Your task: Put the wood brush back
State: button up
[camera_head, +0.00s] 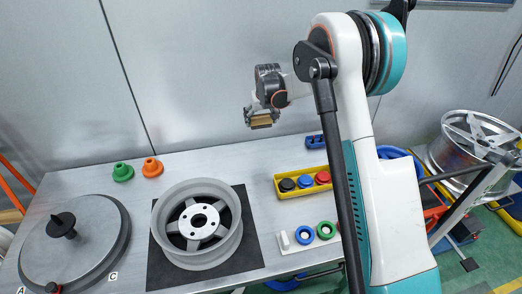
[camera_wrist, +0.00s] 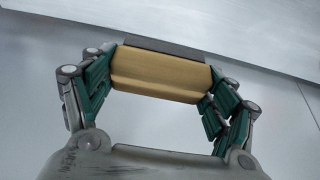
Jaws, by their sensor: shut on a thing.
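My gripper (camera_head: 262,116) is in the air above the back of the table in the head view. It is shut on the wood brush (camera_head: 261,121), a small tan wooden block with a dark edge. In the wrist view the brush (camera_wrist: 160,74) spans between the two green-padded fingers of my gripper (camera_wrist: 158,88). A dark strip shows along its upper side there. The brush is clear of the table (camera_head: 190,164). The bristles are not clearly visible.
A wheel rim (camera_head: 232,241) sits on a black mat (camera_head: 252,258). A round grey turntable (camera_head: 90,225) is at left, with green (camera_head: 122,172) and orange (camera_head: 152,167) cones behind. A yellow tray (camera_head: 283,199) holds coloured pieces at right. A blue item (camera_head: 314,142) lies behind it.

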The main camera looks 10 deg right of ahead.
notch_tip(320, 180, down, 15)
jog(key=b, duration=0.3)
jog(key=shift+f, duration=0.15)
jog(key=shift+f, duration=0.2)
jog(key=o, duration=1.1)
jog(key=shift+r, duration=0.1)
